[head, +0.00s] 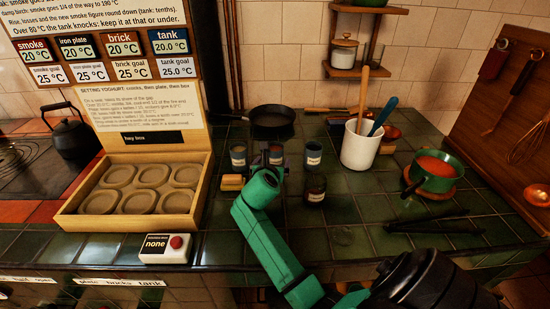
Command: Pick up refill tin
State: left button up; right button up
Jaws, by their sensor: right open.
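Three small dark tins or cups with pale labels stand in a row on the green tiled top: a left one (238,157), a middle one (276,151) and a right one (313,155). A dark brown jar (315,188) with a label stands in front of the right one. The labels are too small to read, so I cannot tell which is the refill tin. My right gripper (278,166), at the end of the green arm, is open at the middle tin and partly hides it. I cannot tell whether it touches. My left gripper is out of view.
A black pan (271,114) is behind the tins. A white utensil crock (359,146) and green pot (432,175) stand right. Black tongs (430,221) lie front right.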

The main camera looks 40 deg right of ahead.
aim_at(274, 159)
jog(key=x, duration=0.5)
jog(key=shift+d+f, duration=0.1)
jog(key=shift+d, duration=0.05)
jog(key=c, duration=1.5)
jog(key=shift+r, duration=0.2)
